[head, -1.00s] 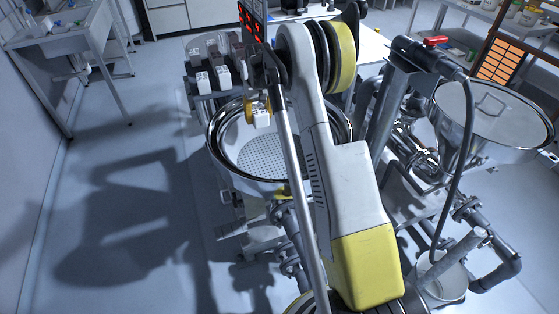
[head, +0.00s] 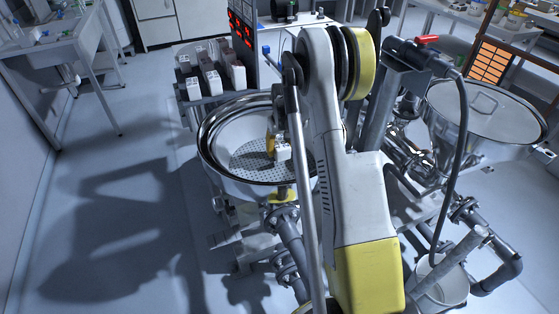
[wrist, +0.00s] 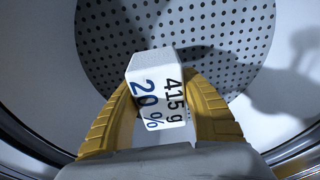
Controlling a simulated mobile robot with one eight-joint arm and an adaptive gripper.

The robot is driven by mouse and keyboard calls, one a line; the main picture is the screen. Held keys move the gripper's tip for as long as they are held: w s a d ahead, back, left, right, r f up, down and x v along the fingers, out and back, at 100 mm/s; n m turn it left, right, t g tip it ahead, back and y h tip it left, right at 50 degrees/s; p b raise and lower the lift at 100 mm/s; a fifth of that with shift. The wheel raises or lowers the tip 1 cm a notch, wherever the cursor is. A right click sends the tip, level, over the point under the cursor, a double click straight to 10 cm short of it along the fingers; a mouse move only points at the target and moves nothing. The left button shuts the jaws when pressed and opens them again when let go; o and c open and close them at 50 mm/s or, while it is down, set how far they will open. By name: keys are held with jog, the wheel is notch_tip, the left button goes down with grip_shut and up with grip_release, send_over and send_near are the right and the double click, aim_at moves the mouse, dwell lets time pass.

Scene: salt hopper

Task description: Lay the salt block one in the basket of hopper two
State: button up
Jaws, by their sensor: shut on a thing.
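My gripper (head: 272,147) is shut on a white salt block (head: 283,153), which it holds inside the open round hopper (head: 207,152). In the wrist view the two yellow fingers (wrist: 158,118) clasp the block (wrist: 146,104), whose faces read "415 g" and "20 %". Beneath it lies the perforated floor of the basket (wrist: 215,32); the head view shows this floor (head: 250,160) too. I cannot tell whether the block touches the floor. No number is legible on the hopper. My arm hides the hopper's right side.
Several similar blocks (head: 211,83) stand on a rack behind the open hopper, by a red-digit display (head: 240,32). A white bucket (head: 443,285) stands at front right. The floor at left is clear.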

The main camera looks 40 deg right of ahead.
jog(key=shift+f+b, duration=0.9)
jog(key=shift+f, duration=1.05)
jog(key=shift+f, duration=0.2)
jog(key=o, duration=1.3)
jog(key=shift+o, duration=0.2)
